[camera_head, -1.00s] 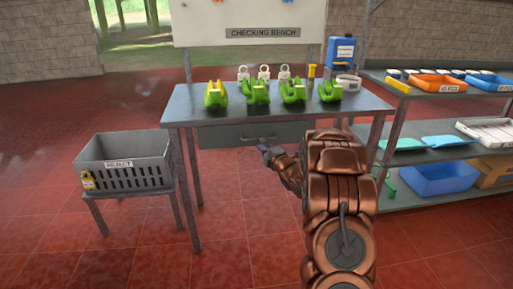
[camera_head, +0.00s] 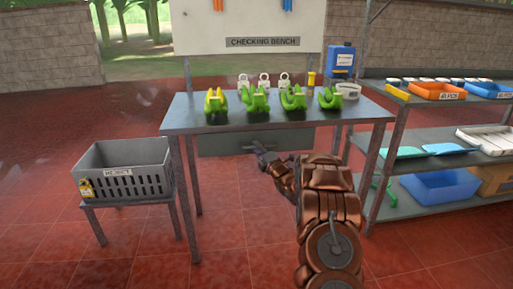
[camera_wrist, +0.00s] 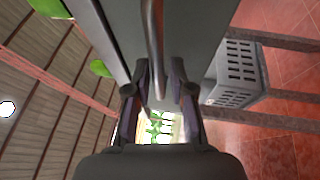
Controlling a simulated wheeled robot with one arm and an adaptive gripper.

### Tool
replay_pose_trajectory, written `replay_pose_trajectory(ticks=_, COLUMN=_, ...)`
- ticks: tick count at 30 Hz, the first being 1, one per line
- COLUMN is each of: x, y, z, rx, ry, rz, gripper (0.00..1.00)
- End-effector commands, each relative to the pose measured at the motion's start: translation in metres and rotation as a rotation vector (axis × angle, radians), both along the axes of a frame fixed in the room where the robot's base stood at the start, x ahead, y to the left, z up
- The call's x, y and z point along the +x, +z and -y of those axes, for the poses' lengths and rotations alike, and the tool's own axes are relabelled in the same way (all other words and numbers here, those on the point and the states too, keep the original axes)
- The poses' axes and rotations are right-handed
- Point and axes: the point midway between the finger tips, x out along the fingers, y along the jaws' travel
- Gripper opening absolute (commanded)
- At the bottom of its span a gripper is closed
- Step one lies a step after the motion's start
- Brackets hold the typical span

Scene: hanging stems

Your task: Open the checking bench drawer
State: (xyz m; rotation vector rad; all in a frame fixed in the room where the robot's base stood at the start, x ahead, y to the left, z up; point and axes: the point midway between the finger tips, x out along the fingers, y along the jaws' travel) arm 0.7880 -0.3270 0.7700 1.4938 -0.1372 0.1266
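The checking bench (camera_head: 183,125) stands ahead, with its grey drawer (camera_head: 222,143) under the top, apparently closed flush. The drawer's bar handle (camera_head: 248,148) is partly hidden by my gripper (camera_head: 262,153), which is at the drawer front. In the wrist view, the handle (camera_wrist: 153,40) runs between the two fingers of my gripper (camera_wrist: 160,68). The fingers are apart, with gaps on both sides of the bar; contact is not visible. The drawer front (camera_wrist: 195,30) fills the upper middle of that view.
A grey reject crate (camera_head: 122,172) sits on a stand at left. Shelving (camera_head: 415,160) with trays is close at right. Red floor in front is open.

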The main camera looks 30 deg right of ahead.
Motion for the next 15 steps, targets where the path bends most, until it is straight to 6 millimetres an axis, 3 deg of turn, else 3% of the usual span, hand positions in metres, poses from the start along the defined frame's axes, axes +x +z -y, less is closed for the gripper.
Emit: replay_pose_trajectory(ticks=15, x=0.0098, y=0.0029, z=0.0001, rx=0.000, ry=0.000, rz=0.002, gripper=0.20)
